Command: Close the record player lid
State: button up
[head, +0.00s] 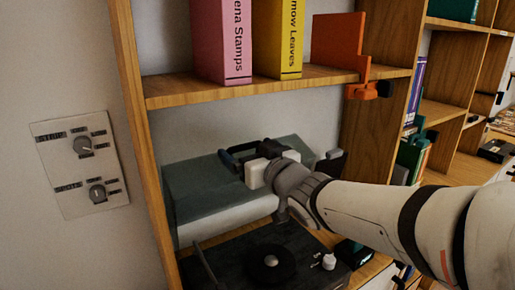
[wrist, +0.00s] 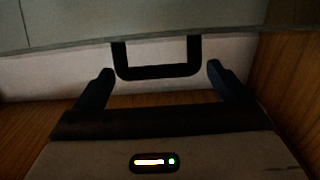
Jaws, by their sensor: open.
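The record player (head: 222,270) stands on a shelf, with its dark deck and round platter (head: 270,261) uncovered. Its grey-green lid (head: 195,188) is raised above the deck. In the wrist view the lid's edge (wrist: 60,30) crosses the top, and a black U-shaped handle (wrist: 158,72) hangs from it. My gripper (wrist: 160,70) is open, with one finger on each side of the handle and a small gap at both sides. In the head view my gripper (head: 243,154) is at the lid's upper part and hides some of it; the handle is hard to make out there.
A shelf board (head: 270,85) runs above the lid, carrying a pink binder (head: 222,40), a yellow binder (head: 280,38) and an orange bookend (head: 337,42). Wooden uprights close in the bay on both sides. A control panel (head: 78,163) is on the wall at left.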

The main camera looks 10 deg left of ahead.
jog(key=shift+x, duration=1.25)
jog(key=shift+c, duration=0.4)
jog(key=c, duration=1)
jog(key=shift+d, duration=0.1)
jog(key=shift+f, duration=0.15)
